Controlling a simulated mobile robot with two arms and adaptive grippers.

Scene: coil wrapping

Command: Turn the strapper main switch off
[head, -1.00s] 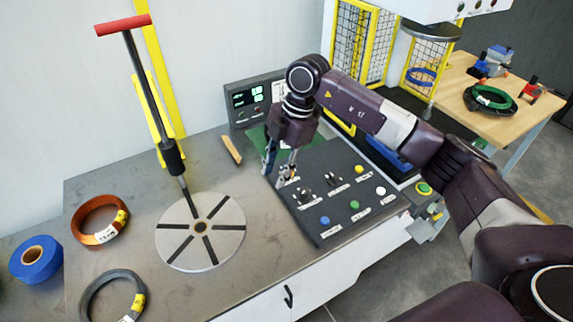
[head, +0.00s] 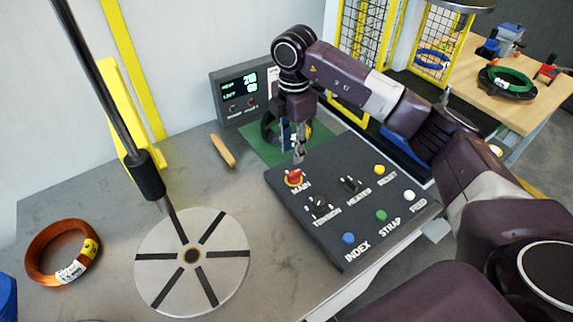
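The main switch (head: 294,178) is a red knob on a yellow base, at the back left corner of the dark control panel (head: 325,231), above the label MAIN. My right gripper (head: 299,158) points down just behind the knob and appears close to it. I cannot tell whether it touches the knob. Its fingers overlap from this angle, so their opening is unclear. The knob's pointing direction is too small to read. My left gripper is out of view.
Other knobs and coloured buttons, such as the blue INDEX button (head: 348,239), share the panel. A lit display box (head: 246,95) stands behind. A slotted disc (head: 161,261) and a copper coil (head: 40,266) are at left. A wooden stick (head: 222,151) lies behind the disc.

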